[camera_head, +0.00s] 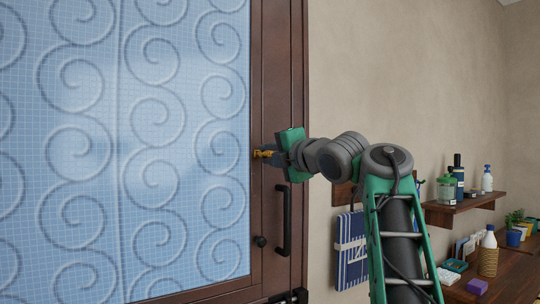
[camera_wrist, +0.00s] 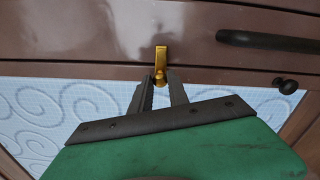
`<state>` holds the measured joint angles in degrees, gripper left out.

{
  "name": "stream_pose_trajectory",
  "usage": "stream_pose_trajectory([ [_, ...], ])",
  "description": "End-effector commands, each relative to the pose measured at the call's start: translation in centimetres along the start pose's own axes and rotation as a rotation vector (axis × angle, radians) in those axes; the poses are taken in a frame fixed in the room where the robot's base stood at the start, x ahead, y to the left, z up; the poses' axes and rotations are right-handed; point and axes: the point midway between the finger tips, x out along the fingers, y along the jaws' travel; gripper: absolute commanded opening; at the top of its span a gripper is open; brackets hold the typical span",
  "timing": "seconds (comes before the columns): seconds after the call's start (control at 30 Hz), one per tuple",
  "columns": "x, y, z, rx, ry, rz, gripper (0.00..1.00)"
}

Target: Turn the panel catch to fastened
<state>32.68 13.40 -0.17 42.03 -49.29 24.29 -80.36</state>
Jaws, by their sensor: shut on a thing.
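A small brass panel catch (camera_head: 264,154) sits on the dark brown frame at the right edge of the blue patterned panel (camera_head: 120,140). In the wrist view the catch (camera_wrist: 160,62) stands out against the brown frame, with its lower end between the fingertips. My gripper (camera_head: 272,154) reaches the catch from the right in the head view. In the wrist view its two grey fingers (camera_wrist: 160,82) are shut on the catch's lower end. The fingertips hide part of the catch in the head view.
A black bar handle (camera_head: 285,220) and a round black knob (camera_head: 260,241) are on the frame below the catch. On the right wall, a wooden shelf (camera_head: 463,209) holds bottles. A striped blue item (camera_head: 351,250) hangs behind my arm.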

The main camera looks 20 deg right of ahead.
Motion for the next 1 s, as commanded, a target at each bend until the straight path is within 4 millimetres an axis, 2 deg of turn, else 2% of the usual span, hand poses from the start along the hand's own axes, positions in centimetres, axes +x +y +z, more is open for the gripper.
stream_pose_trajectory([
  [0.07, 0.0, -0.1, 0.0, 0.000, 0.001, -0.002, 0.00],
  [0.1, 0.0, -0.1, 0.0, 0.000, 0.001, -0.002, 0.23],
  [0.37, 0.0, -0.1, 0.0, 0.001, 0.001, -0.001, 0.43],
  [0.67, -0.5, -0.1, 0.0, 0.000, -0.001, -0.001, 0.43],
  [1.0, -6.8, -0.1, 0.1, 0.000, -0.004, -0.001, 0.43],
])
